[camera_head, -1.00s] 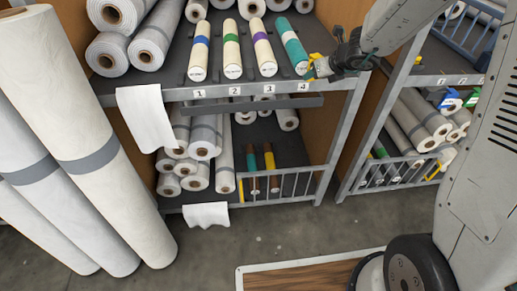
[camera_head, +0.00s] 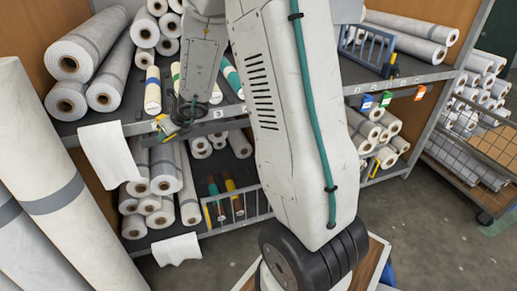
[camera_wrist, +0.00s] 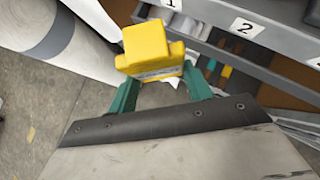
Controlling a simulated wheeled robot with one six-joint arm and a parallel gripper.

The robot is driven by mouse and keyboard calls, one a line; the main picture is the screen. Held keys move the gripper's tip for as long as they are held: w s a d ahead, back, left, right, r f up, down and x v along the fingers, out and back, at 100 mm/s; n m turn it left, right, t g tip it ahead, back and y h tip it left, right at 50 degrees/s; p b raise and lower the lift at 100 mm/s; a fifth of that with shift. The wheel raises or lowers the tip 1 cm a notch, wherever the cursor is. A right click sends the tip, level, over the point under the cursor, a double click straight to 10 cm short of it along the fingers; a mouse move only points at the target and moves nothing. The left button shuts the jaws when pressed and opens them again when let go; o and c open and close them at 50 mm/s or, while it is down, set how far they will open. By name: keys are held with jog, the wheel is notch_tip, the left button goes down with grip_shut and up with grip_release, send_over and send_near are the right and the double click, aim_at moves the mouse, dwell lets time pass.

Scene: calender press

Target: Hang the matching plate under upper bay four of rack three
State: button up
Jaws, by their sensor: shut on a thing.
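My gripper (camera_head: 168,127) is in front of the shelf edge at the left, near the low-numbered bays. In the wrist view its green fingers (camera_wrist: 160,92) are shut on a yellow block-shaped piece (camera_wrist: 148,45) with a small pale label strip on its lower face. I cannot read the strip. The yellow piece is in the air below and in front of the edge labels 1 (camera_wrist: 171,3) and 2 (camera_wrist: 245,27). In the head view label 3 (camera_head: 218,114) shows on the shelf edge. The teal-banded roll (camera_head: 232,76) lies above it to the right. My arm hides label 4.
Tall white rolls (camera_head: 40,160) stand at the left. A white sheet (camera_head: 108,154) hangs from the shelf edge. The lower shelf has a barred guard (camera_head: 235,208). Blue, green and orange boxes (camera_head: 385,99) hang on the right rack. Floor in front is clear.

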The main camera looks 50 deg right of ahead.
jog(key=s+d+f+m+g+h, duration=0.15)
jog(key=s+d+f+m, duration=0.25)
jog(key=s+d, duration=0.65)
jog(key=s+d+f+m+g+h, duration=0.1)
jog(key=s+d+f+m+h, duration=0.25)
jog(key=s+d, duration=0.75)
jog(key=w+d+f, duration=0.2)
jog(key=w+d, duration=0.4)
jog(key=w, duration=0.5)
jog(key=shift+d+f+y, duration=0.15)
jog(key=shift+d+y, duration=0.15)
jog(key=o, duration=1)
jog(key=shift+o, duration=0.2)
